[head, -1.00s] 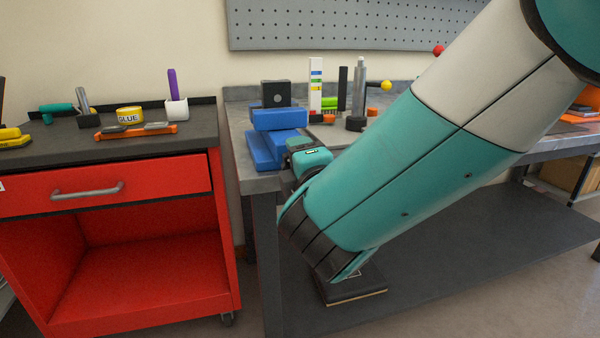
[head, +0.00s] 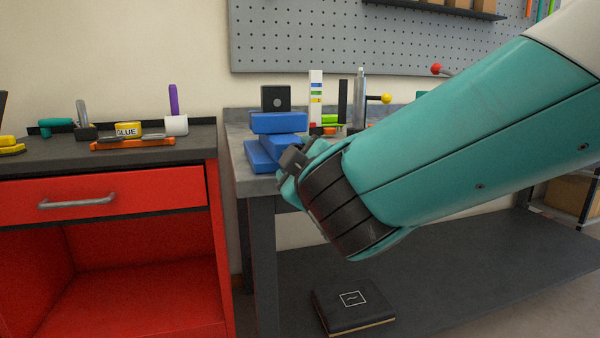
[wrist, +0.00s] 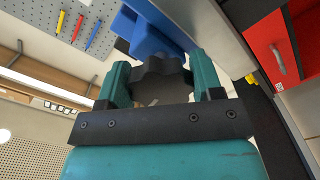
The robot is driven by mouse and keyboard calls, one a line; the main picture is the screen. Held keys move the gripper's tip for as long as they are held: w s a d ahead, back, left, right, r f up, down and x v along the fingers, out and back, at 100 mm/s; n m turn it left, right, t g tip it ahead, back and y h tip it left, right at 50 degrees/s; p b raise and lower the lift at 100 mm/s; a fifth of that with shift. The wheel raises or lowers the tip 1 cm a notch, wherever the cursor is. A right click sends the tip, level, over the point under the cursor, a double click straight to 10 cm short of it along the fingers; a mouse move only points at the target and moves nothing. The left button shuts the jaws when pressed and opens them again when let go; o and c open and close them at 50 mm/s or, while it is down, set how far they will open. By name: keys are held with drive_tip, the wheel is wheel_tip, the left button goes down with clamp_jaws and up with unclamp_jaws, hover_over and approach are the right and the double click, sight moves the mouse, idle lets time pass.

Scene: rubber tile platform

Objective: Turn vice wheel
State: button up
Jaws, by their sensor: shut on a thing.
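The blue vice (head: 268,150) sits at the left front corner of the grey workbench, and part of it also shows in the wrist view (wrist: 150,38). Its dark lobed wheel (wrist: 158,80) lies between the two teal fingers of my gripper (wrist: 160,75), which are shut on it from both sides. In the head view my gripper (head: 301,160) is at the front right of the vice, with my forearm coming from the right. My wrist hides part of the bench edge and most of the wheel there.
The workbench (head: 240,180) holds a black block (head: 276,98), upright tools and a yellow-tipped lever (head: 386,98) behind the vice. A red drawer cabinet (head: 110,195) stands to the left. A black book (head: 353,305) lies on the lower shelf.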

drive_tip(key=shift+f+m, duration=0.1)
drive_tip(key=shift+m, duration=0.2)
idle(0.4)
drive_tip(key=o, duration=0.9)
drive_tip(key=shift+o, duration=0.2)
drive_tip(key=b+v, duration=0.1)
drive_tip(key=v, duration=1.6)
drive_tip(key=shift+s+b, duration=0.2)
drive_tip(key=shift+b, duration=0.2)
drive_tip(key=shift+d, duration=0.15)
